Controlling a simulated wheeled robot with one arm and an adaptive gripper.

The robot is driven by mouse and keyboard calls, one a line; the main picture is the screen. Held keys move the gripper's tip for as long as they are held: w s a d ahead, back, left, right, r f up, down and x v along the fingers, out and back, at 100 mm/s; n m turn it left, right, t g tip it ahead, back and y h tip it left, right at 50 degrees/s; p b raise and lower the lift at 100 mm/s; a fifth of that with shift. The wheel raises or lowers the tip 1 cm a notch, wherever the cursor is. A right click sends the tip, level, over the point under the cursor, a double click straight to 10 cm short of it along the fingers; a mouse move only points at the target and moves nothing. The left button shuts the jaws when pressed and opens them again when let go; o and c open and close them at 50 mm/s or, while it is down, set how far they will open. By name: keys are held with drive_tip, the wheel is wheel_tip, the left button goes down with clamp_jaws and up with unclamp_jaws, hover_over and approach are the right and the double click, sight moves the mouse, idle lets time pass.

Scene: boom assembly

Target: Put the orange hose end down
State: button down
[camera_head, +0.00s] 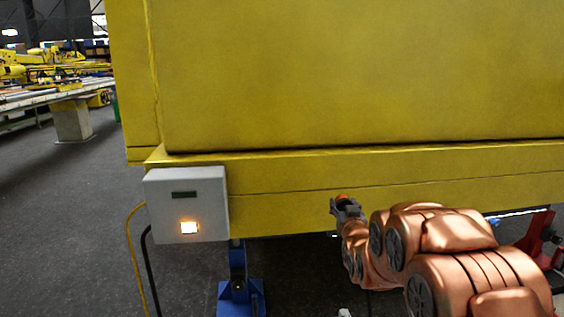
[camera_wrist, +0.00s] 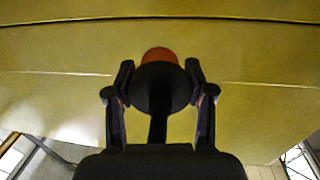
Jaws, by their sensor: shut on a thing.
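The orange hose end (camera_wrist: 160,55) shows in the wrist view as an orange tip on a round black body. My gripper (camera_wrist: 158,84) is shut on it, with one finger on each side. In the head view the orange hose end (camera_head: 342,197) is a small orange spot at the top of my gripper (camera_head: 345,206), which is in front of the lower yellow beam. Most of the hose is hidden behind my gripper and arm. I cannot tell whether the hose end touches the yellow surface.
A large yellow boom (camera_head: 350,75) fills the view ahead. A grey box (camera_head: 187,204) with a lit button is on its lower left, with a yellow and a black cable. A blue stand (camera_head: 240,290) and a red stand (camera_head: 541,236) are below. Open floor (camera_head: 75,220) lies to the left.

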wheel_tip(320, 180, up, 30)
drive_tip(key=p, duration=2.8)
drive_tip(key=shift+p, duration=0.3)
